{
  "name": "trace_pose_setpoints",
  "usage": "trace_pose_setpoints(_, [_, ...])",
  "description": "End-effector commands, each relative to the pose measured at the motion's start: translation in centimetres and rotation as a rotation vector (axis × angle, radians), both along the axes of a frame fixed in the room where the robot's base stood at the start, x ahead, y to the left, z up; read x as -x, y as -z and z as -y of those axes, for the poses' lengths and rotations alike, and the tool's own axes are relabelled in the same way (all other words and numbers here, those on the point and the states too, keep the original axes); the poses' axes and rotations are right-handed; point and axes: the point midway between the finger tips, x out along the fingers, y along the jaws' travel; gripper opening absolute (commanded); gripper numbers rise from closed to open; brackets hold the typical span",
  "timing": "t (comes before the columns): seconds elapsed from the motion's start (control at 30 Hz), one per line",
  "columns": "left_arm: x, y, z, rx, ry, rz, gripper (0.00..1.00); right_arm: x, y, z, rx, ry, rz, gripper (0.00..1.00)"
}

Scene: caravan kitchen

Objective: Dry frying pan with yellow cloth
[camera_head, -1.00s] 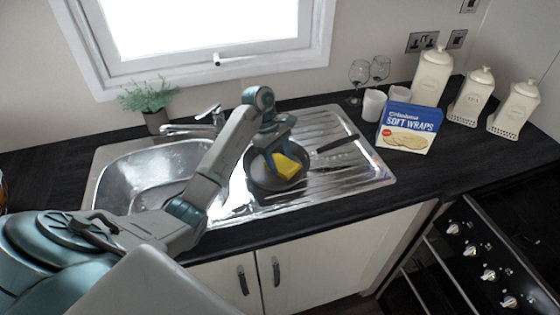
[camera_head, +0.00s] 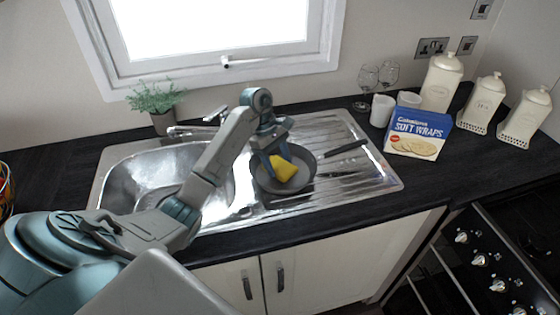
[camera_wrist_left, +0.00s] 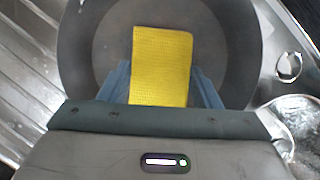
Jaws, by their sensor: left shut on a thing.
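The dark frying pan (camera_head: 291,201) sits on the sink's ribbed drainer, with its handle (camera_head: 346,148) pointing right and toward the back. My left gripper (camera_head: 275,162) reaches down over the pan and is shut on the yellow cloth (camera_head: 284,170). In the left wrist view the cloth (camera_wrist_left: 161,62) sticks out beyond the blue fingers (camera_wrist_left: 160,88) over the pan's grey inner base (camera_wrist_left: 110,40). The cloth appears at or close to the pan's surface; I cannot tell whether they touch. My right gripper does not show.
The steel sink bowl (camera_head: 135,184) and tap (camera_head: 205,125) are left of the pan. A plant (camera_head: 158,104) stands behind the sink. White cups (camera_head: 381,110), wine glasses (camera_head: 367,80), a wraps box (camera_head: 417,132) and canisters (camera_head: 441,82) stand to the right.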

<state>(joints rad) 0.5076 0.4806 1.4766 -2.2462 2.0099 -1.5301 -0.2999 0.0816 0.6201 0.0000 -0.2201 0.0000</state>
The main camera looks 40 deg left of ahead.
Motion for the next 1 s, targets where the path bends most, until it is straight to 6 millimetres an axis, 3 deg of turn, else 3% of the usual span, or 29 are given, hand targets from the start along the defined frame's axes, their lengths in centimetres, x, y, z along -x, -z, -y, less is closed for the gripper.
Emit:
trace_pose_setpoints(0.33, [1.4,0.2,0.5,0.0,0.0,-0.002,0.35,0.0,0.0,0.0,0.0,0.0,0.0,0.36])
trace_pose_setpoints(1.0, [1.6,0.0,2.2,0.001,0.0,-0.001,0.35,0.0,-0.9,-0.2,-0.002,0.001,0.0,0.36])
